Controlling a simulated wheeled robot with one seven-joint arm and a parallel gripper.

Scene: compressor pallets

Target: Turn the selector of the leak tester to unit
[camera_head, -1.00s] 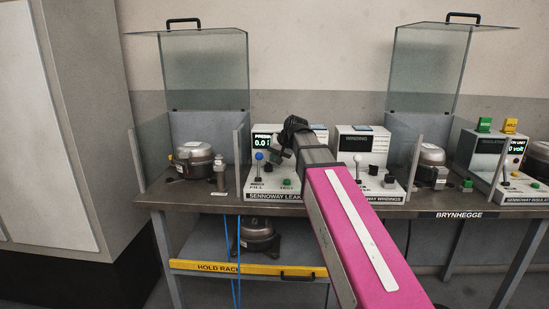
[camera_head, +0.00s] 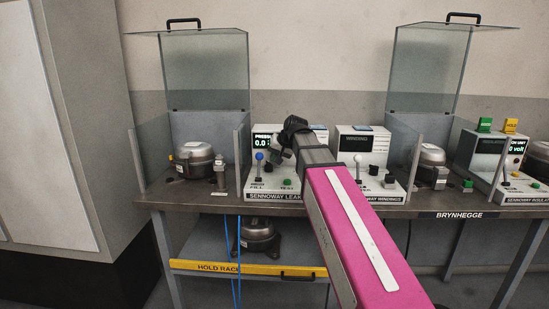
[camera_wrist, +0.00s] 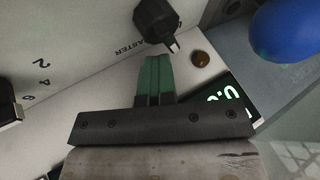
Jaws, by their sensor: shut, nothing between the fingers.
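The leak tester (camera_head: 262,176) stands on the bench, a white unit with a pressure display (camera_head: 262,141) and a blue-balled lever (camera_head: 259,155). In the wrist view its black selector knob (camera_wrist: 157,20) has a pale pointer that is turned to the lower right, away from the printed word MASTER at its lower left. My gripper (camera_wrist: 157,60) has green fingertips pressed together, empty, just below the knob. I cannot tell whether they touch it. The word unit is not readable. In the head view my wrist hides the selector.
The blue ball (camera_wrist: 286,30) and an amber lamp (camera_wrist: 201,59) are close by my fingers in the wrist view. Another black knob (camera_wrist: 9,103) with numbers is at the left. A compressor (camera_head: 195,160) stands left of the tester, and a winding tester (camera_head: 365,145) right.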

